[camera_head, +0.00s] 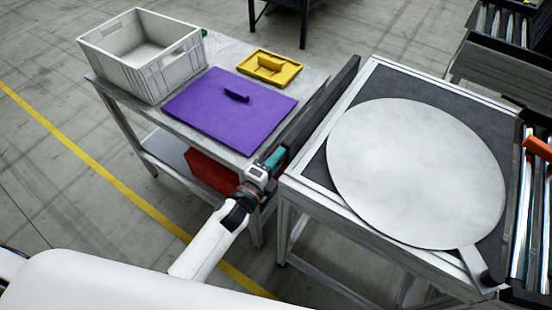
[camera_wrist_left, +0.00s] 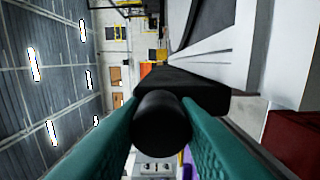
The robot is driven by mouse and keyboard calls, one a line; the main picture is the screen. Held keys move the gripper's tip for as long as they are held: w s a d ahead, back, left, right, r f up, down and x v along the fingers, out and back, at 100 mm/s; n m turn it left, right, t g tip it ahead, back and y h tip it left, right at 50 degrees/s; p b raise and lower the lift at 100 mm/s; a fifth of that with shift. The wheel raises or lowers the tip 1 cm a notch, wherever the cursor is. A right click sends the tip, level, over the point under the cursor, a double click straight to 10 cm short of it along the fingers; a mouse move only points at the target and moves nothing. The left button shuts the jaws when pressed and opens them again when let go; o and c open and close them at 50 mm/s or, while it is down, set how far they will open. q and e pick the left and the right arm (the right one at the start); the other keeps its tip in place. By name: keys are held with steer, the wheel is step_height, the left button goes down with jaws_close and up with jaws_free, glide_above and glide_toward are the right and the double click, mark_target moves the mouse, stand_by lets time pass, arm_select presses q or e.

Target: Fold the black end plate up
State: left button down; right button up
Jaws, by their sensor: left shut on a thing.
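The black end plate (camera_head: 322,102) is a long dark strip along the left edge of the fixture table, beside the round pale disc's table. Its exact tilt is hard to tell. It also shows in the left wrist view as a black bar (camera_wrist_left: 195,84). My left gripper (camera_head: 275,160) is at the plate's near end. In the left wrist view its teal fingers (camera_wrist_left: 162,112) are shut on a black round knob (camera_wrist_left: 162,125) that stands out in front of the plate. My right gripper is in neither view.
A large pale disc (camera_head: 415,165) lies on the dark-topped fixture table (camera_head: 312,172). On the left table are a grey crate (camera_head: 165,80), a purple plate (camera_head: 215,115) and a yellow tray (camera_head: 285,78). A roller conveyor (camera_head: 530,210) stands at the right.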

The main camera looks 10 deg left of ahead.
arm_select(q)
steer(key=c, duration=1.1)
jaws_free()
steer(key=shift+s, duration=0.1)
steer(key=b+v, duration=0.3)
steer(key=v, duration=0.9)
